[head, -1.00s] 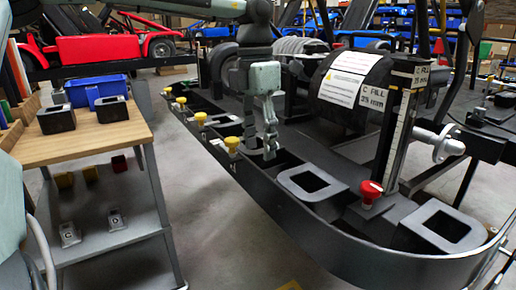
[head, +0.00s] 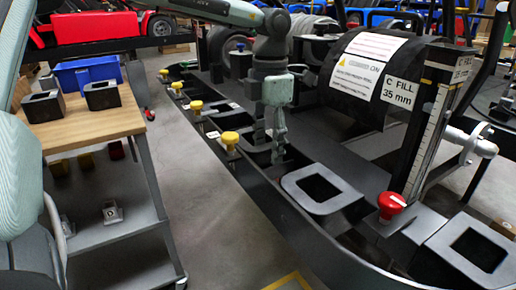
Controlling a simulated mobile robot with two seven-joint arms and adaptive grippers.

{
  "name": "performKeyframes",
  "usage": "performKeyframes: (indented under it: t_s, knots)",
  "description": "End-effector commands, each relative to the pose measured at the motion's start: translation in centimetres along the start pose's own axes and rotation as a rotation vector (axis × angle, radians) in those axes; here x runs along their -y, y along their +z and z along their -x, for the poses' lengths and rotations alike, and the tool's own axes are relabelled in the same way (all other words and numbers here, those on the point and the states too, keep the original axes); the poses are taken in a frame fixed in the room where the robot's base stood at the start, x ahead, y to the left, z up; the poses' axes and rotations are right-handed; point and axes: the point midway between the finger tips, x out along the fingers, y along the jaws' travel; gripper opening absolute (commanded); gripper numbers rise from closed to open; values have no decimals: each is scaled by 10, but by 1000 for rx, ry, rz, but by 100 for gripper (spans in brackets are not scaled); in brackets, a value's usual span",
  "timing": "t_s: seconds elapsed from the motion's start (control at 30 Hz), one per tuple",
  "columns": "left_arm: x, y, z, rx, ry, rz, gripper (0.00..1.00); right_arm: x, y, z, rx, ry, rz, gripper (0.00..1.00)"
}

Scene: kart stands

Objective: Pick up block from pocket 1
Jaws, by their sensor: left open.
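My left gripper (head: 279,150) hangs pointing down over the dark kart stand rail (head: 262,195), to the right of the nearest yellow knob (head: 230,140). Its jaws are open. Its fingertips are at a recess in the rail; I cannot tell whether they are inside it. No block shows clearly between the fingers, and the inside of that recess is hidden. I cannot tell which recess is pocket 1. A grey frame with a square opening (head: 295,190) lies nearer on the rail, and another (head: 449,257) is at the lower right. My right gripper is out of view.
A red knob (head: 391,203) and an upright scale post (head: 432,135) stand right of my left gripper. A labelled black drum (head: 352,100) is behind. A wooden-topped cart (head: 95,132) at left carries black square holders (head: 101,95) and a blue bin (head: 72,75). Floor between is clear.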

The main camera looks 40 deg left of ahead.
Motion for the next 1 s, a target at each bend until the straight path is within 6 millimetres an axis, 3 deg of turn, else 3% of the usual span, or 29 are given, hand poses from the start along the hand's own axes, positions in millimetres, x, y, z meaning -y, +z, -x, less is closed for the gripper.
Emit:
performKeyframes:
  t_s: [0.13, 0.37, 0.73, 1.0]
  knots:
    - [0, 0, -12, 2, -1, 0, 47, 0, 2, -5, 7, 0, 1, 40]
    - [0, 0, -13, 3, 1, 0, 46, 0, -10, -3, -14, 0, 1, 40]
    - [0, 0, -12, 2, 1, 0, 0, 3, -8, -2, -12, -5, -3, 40]
    - [0, 0, -12, 2, 1, 0, 0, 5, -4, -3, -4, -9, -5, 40]
